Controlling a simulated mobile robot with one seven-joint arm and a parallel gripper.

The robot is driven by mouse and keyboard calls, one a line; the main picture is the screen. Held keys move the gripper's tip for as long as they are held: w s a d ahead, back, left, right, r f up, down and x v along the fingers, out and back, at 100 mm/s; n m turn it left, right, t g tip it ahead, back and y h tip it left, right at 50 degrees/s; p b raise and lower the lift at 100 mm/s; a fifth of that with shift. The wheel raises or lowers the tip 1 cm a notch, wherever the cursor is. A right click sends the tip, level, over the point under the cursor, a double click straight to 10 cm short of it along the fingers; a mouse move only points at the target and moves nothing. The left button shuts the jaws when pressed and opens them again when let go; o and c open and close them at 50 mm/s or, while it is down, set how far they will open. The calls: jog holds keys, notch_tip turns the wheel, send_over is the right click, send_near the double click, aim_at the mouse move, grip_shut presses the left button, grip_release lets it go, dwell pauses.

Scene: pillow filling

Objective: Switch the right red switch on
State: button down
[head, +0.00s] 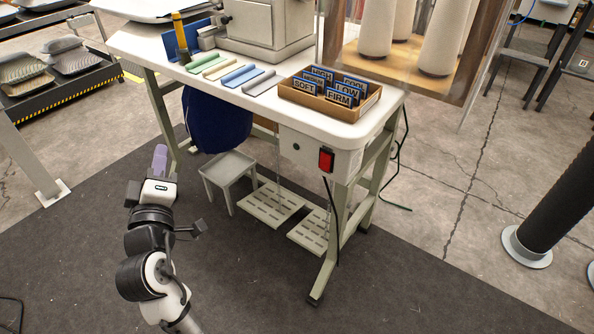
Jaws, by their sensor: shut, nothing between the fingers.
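The red switch (326,160) sits in a dark frame on the front right of the white table's apron, under the tabletop edge. I cannot tell from this view whether it is on or off. My gripper (160,158) is at the left, in front of the table and well apart from the switch. Its fingers point up and away in the picture, are shut and hold nothing. No other red switch shows.
The white table (270,112) carries a cardboard box (325,101) of labelled cards, coloured strips and a machine (265,25). A small grey stool (228,172) and foot pedals (272,203) stand below. Dark mat in front is clear. A black post (560,200) stands right.

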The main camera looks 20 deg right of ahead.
jog(key=s+d+f+m+g+h, duration=0.1)
jog(key=s+d+f+g+h, duration=0.2)
jog(key=d, duration=0.7)
jog(key=s+d+f+m+g+h, duration=0.1)
jog(key=s+d+f+g+h, duration=0.2)
jog(key=d+f+g+h, duration=0.4)
jog(key=d+f, duration=0.2)
jog(key=d, duration=0.1)
jog(key=shift+d+f+m, duration=0.3)
jog(key=shift+f+m, duration=0.05)
jog(key=shift+m, duration=0.05)
jog(key=p, duration=0.2)
send_near(324, 168)
jog(key=x, duration=0.5)
jog(key=shift+w, duration=0.15)
jog(key=shift+x, duration=0.85)
